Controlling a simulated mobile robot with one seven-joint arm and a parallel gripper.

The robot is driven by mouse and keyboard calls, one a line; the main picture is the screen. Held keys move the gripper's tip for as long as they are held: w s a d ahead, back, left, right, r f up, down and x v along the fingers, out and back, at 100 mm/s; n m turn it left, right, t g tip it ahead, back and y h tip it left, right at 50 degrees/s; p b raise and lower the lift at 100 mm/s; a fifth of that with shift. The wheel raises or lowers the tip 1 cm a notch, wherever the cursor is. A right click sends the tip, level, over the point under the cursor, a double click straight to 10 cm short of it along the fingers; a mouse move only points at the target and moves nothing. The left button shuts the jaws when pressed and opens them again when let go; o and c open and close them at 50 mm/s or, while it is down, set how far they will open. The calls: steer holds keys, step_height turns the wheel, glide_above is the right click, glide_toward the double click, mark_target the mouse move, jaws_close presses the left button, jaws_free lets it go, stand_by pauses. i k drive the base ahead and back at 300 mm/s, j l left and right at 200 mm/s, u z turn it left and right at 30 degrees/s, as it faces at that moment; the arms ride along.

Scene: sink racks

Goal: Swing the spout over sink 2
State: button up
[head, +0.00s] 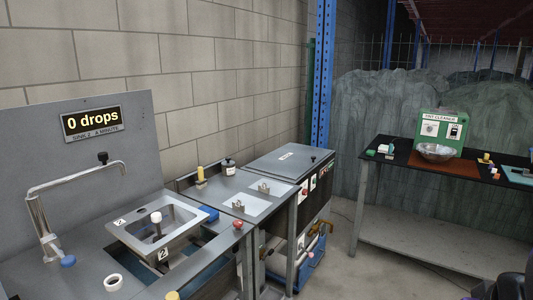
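The chrome spout (72,178) rises from a base at the left of the metal bench. It bends over to the right, and its down-turned tip appears above and behind the sink's back left edge. A black knob (102,158) stands on its horizontal part. Sink 2 (186,222) is a square steel basin with "2" labels on its rim and below its front. A white-topped post (156,218) stands in it. I cannot tell whether the tip is over the basin. My gripper is not recognisable in view.
A blue knob (68,261) is by the spout's base, and a white ring (113,282) lies in front. A sign (91,123) behind reads "0 drops". A yellow bottle (200,175) stands on the right-hand counter. A separate table (420,181) holds a steel bowl (436,152). Floor is open between.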

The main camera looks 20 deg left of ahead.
mark_target(103, 157)
steer(key=u, duration=2.05)
steer(key=i+l+z, duration=0.25)
steer(key=i+l, duration=0.25)
steer(key=i+l+z, duration=0.3)
steer(key=i, duration=0.2)
steer(key=k+j+z, duration=0.15)
steer(key=k, duration=0.15)
steer(key=k+j+z, duration=0.15)
steer(key=i+l+u, duration=0.25)
steer(key=i+l, duration=0.2)
steer(key=i, duration=0.15)
